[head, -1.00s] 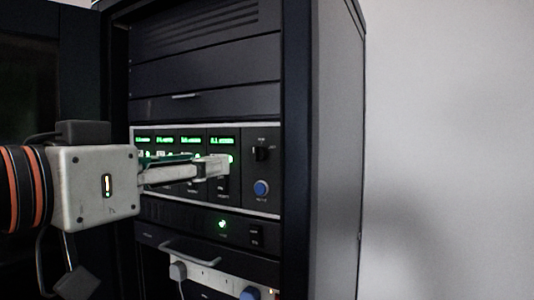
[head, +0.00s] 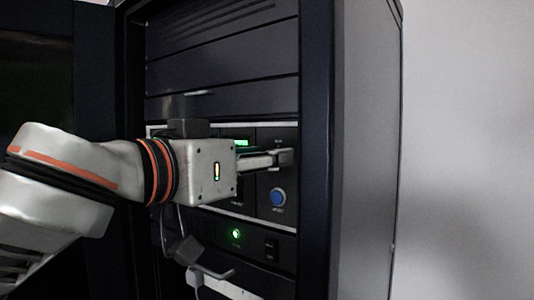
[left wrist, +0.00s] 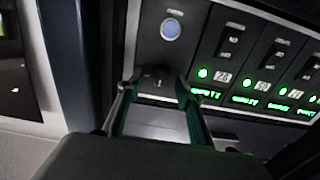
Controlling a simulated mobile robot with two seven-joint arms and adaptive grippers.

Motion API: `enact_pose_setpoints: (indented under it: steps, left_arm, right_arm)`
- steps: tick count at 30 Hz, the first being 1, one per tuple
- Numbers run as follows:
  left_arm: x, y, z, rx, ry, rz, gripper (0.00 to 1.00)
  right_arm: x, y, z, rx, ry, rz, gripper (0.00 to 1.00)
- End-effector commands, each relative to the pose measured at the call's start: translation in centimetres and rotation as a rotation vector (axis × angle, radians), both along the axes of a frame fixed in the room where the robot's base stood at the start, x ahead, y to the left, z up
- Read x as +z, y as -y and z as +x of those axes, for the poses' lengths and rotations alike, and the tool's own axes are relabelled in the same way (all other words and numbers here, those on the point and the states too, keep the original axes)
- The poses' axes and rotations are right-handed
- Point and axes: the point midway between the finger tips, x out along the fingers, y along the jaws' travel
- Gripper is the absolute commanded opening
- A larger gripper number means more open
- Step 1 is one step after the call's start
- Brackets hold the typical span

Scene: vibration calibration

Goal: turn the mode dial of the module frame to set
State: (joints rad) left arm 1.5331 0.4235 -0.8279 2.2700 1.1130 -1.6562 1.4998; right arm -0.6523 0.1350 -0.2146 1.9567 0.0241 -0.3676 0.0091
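The module frame (head: 264,180) is a dark panel in the rack with green displays and a round blue button (head: 278,197). In the left wrist view the mode dial (left wrist: 157,76) is a small dark knob on the panel (left wrist: 148,48), near the blue button (left wrist: 171,29). My left gripper (head: 286,157) reaches the panel above the blue button and hides the dial in the head view. In the left wrist view its fingers (left wrist: 155,88) are apart, one on each side of the dial. Contact with the dial cannot be told. The dial's setting is unreadable. My right gripper is not in view.
Several switches (left wrist: 230,40) with green lights line the panel beside the dial. A lower unit (head: 250,245) has a green light, and a handle (head: 211,273) sticks out below. The rack's side post (head: 315,150) stands close to the right of the gripper.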

Motion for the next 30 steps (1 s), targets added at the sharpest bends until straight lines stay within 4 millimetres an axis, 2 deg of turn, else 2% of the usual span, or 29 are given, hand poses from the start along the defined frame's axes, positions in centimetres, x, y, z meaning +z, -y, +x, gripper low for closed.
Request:
enact_pose_setpoints:
  steps: [4,12,14,16,17,30]
  left_arm:
    - [-0.03,0.55,0.79,0.001,-0.001,0.001,0.36]
    - [-0.03,0.63,0.91,0.001,0.001,0.001,0.36]
    - [-0.03,0.64,0.91,0.001,0.001,0.001,0.23]
    - [-0.03,0.63,0.90,0.001,0.001,0.001,0.05]
    - [-0.03,0.63,0.90,0.001,0.001,0.001,0.00]
    - [0.13,0.62,0.86,0.001,0.037,0.047,0.00]
  right_arm:
    - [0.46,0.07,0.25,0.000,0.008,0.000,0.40]
    - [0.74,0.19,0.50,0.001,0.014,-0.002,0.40]
    - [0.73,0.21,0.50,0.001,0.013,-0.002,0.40]
    - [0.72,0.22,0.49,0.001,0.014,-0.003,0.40]
    - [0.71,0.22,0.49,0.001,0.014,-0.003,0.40]
    - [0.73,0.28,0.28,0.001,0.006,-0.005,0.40]
